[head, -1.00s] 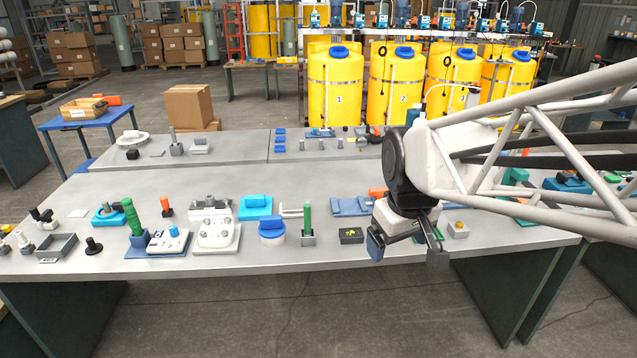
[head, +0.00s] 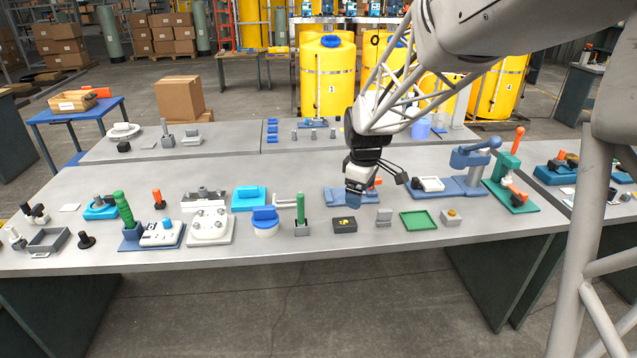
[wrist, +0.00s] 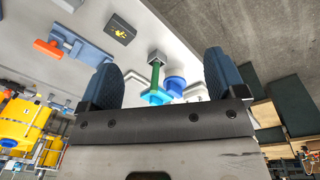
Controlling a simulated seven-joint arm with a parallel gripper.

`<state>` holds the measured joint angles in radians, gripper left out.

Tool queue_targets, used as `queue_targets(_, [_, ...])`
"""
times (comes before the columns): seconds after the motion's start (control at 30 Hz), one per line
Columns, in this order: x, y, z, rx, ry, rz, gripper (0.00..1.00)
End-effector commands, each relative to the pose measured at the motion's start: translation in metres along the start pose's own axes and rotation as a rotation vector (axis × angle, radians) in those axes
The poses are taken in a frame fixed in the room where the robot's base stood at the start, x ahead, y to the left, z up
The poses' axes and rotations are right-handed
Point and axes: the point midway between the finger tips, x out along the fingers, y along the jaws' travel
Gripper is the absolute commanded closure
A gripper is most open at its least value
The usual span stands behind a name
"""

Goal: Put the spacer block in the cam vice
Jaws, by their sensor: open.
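My gripper (head: 376,187) is open and empty above the right-middle of the bench in the head view. Its two blue-padded fingers stand wide apart in the wrist view (wrist: 162,76). A blue fixture with an orange handle, perhaps the cam vice (head: 340,196), lies partly hidden behind my gripper; it also shows at the upper left of the wrist view (wrist: 85,42). A small grey block-like piece, perhaps the spacer block (head: 384,217), stands on the bench just in front of my gripper. I cannot tell for sure which piece is which.
A black box with a yellow mark (head: 344,226), a green tray (head: 419,220) and a grey button box (head: 451,217) line the front edge. A green post (head: 301,212) stands left of my gripper. A blue lever fixture (head: 465,183) and a green press (head: 508,178) stand to the right.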

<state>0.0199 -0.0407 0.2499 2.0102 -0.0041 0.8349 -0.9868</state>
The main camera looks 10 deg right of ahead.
Motion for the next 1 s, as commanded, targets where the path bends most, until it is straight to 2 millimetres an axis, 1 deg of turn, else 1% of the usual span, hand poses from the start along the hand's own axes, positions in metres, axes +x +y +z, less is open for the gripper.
queue_targets(0.03, [0.011,0.01,-0.006,-0.03,-0.004,-0.007,0.11])
queue_targets(0.1, [0.023,0.022,-0.014,-0.077,-0.007,-0.013,0.11])
queue_targets(0.37, [0.074,0.066,-0.041,-0.251,-0.016,-0.035,0.11])
queue_targets(0.6, [0.128,0.102,-0.063,-0.411,-0.021,-0.059,0.11])
queue_targets(0.8, [0.17,0.126,-0.077,-0.526,-0.022,-0.076,0.11])
queue_targets(0.9, [0.184,0.133,-0.082,-0.565,-0.022,-0.081,0.11])
queue_targets(1.0, [0.193,0.137,-0.084,-0.59,-0.022,-0.085,0.11])
